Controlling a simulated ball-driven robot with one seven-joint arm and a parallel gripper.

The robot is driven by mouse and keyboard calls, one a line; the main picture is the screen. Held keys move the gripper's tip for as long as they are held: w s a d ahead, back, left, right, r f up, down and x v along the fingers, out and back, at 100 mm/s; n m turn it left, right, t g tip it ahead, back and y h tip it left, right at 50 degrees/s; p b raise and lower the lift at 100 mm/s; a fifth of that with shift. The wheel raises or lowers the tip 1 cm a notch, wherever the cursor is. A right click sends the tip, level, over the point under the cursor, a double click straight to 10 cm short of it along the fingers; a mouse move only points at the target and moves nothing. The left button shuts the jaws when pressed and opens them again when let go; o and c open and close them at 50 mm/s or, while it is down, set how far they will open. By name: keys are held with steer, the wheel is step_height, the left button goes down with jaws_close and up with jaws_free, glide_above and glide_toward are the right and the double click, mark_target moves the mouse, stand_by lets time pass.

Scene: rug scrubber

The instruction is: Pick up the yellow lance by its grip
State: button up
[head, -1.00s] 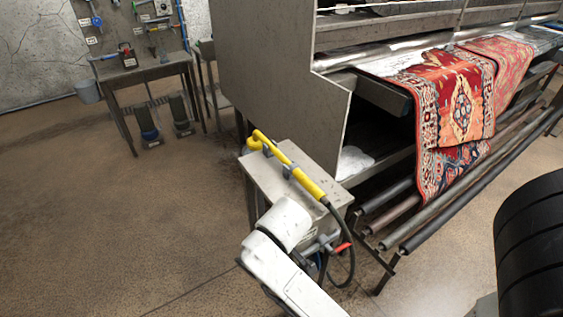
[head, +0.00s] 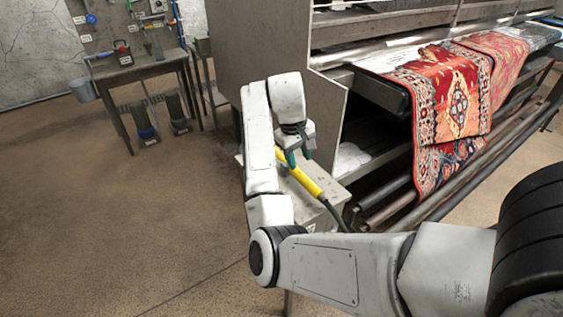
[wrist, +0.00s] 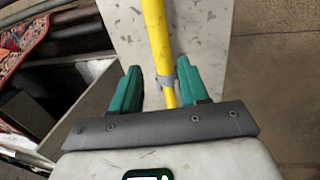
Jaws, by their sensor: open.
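The yellow lance (head: 306,185) lies on a small grey metal stand (head: 335,188) beside the large machine. A dark hose leaves its near end. My gripper (head: 298,158) is over the lance, pointing down. In the wrist view the lance (wrist: 155,35) runs between the two green fingers of my gripper (wrist: 160,85), with gaps on both sides. The fingers are open. A grey clip (wrist: 166,80) shows around the lance between them. I cannot tell how far the fingertips are above the stand.
The grey machine (head: 270,50) stands right behind the stand, with a red patterned rug (head: 455,95) hanging over its rollers (head: 400,210). A work table (head: 130,72) with tools is at the back left. The brown floor on the left is clear.

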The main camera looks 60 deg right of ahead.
mark_target(301, 174)
steer(key=f, duration=0.3)
steer(key=d+f, duration=0.1)
steer(key=f, duration=0.2)
steer(key=s+f, duration=0.1)
steer(key=f, duration=0.2)
steer(key=shift+d+f, duration=0.15)
steer(key=shift+f, duration=0.15)
jaws_close()
steer(key=shift+r, duration=0.1)
